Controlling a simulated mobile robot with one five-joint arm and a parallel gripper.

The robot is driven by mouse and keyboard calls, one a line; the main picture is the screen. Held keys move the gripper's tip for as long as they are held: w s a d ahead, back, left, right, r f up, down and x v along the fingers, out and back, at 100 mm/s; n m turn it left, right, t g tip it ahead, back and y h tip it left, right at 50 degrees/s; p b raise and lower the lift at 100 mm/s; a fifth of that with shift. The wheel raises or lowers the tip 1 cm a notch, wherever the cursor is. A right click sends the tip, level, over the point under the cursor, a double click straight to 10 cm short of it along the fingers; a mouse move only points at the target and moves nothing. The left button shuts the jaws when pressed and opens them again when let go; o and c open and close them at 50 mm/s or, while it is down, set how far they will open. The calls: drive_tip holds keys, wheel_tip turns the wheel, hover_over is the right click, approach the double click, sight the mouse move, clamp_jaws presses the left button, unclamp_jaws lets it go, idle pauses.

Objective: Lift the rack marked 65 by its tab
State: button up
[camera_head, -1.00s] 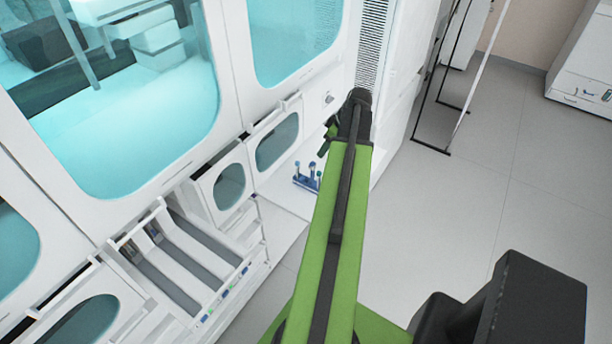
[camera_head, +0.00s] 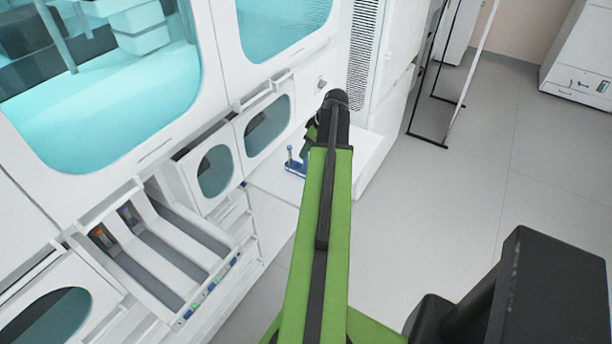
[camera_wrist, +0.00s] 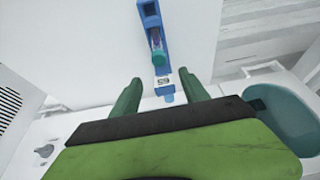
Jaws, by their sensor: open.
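The blue rack (camera_wrist: 143,14) lies ahead of my gripper in the wrist view, with a tube with a green end (camera_wrist: 158,58) in it. Its white label (camera_wrist: 162,82) reads 65, upside down, and a small blue tab (camera_wrist: 167,98) sits at its near end. My gripper (camera_wrist: 159,78) is open, with one green finger on each side of the label and tab, touching neither. In the head view the rack (camera_head: 293,164) stands on a white shelf, partly hidden behind my arm and gripper (camera_head: 310,140).
The white shelf (camera_head: 270,185) around the rack is otherwise clear. A cabinet wall with oval windows (camera_head: 266,124) rises behind it. White open drawers (camera_head: 165,250) stick out at the lower left. Open floor (camera_head: 450,220) lies to the right.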

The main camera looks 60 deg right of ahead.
sight(306, 162)
drive_tip(key=b+x, duration=0.4)
drive_tip(key=x, duration=0.1)
drive_tip(key=shift+w+a+f, duration=0.1)
drive_tip(key=shift+w+a, duration=0.05)
drive_tip(key=shift+a, duration=0.1)
drive_tip(key=shift+r, duration=0.2)
clamp_jaws()
